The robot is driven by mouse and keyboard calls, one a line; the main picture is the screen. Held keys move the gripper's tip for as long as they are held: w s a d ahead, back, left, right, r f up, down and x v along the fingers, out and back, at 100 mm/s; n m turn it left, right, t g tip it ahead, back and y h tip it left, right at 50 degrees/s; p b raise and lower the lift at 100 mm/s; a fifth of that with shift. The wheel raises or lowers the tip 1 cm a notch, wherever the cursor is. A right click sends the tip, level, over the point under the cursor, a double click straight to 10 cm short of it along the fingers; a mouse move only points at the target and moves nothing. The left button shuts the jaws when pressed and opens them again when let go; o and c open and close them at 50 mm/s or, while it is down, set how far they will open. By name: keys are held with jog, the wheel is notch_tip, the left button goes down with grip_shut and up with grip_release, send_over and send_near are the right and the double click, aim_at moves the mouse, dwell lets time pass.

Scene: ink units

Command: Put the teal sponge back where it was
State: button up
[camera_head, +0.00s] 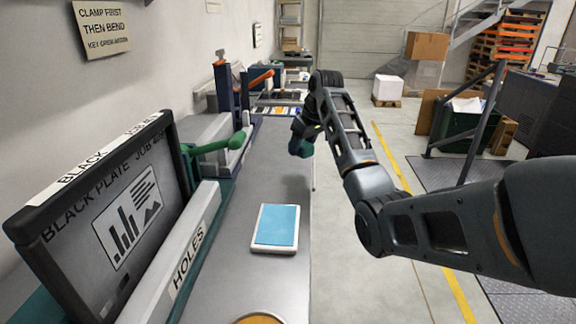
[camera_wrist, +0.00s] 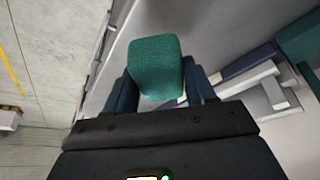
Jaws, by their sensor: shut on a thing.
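The teal sponge (camera_wrist: 156,66) is between the two fingers of my gripper (camera_wrist: 160,92) in the wrist view, and the fingers are shut on it. In the head view the sponge (camera_head: 300,147) hangs below my gripper (camera_head: 301,134), over the right part of the grey bench (camera_head: 262,185). It appears held above the bench top, though the exact height is hard to tell. My arm comes in from the right and hides part of the bench's far end.
A white tray with a blue top (camera_head: 276,227) lies on the near bench. A black-framed plate (camera_head: 110,215) and a green-handled machine (camera_head: 215,146) stand along the left. An orange round thing (camera_head: 262,319) shows at the bottom edge. The bench between tray and sponge is clear.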

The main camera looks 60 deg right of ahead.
aim_at(284, 174)
jog(key=w+a+f, duration=0.2)
jog(key=w+a, duration=0.1)
jog(key=shift+w+f+p, duration=0.2)
jog(key=shift+f+p, duration=0.1)
jog(key=shift+f, duration=0.05)
jog(key=shift+f+p, duration=0.35)
jog(key=shift+f, duration=1.7)
jog(key=shift+f, duration=0.15)
jog(key=o, duration=1.1)
jog(key=shift+r, duration=0.55)
jog(key=v, duration=1.1)
jog(key=shift+s+r+b, duration=0.15)
jog(key=shift+b, duration=0.25)
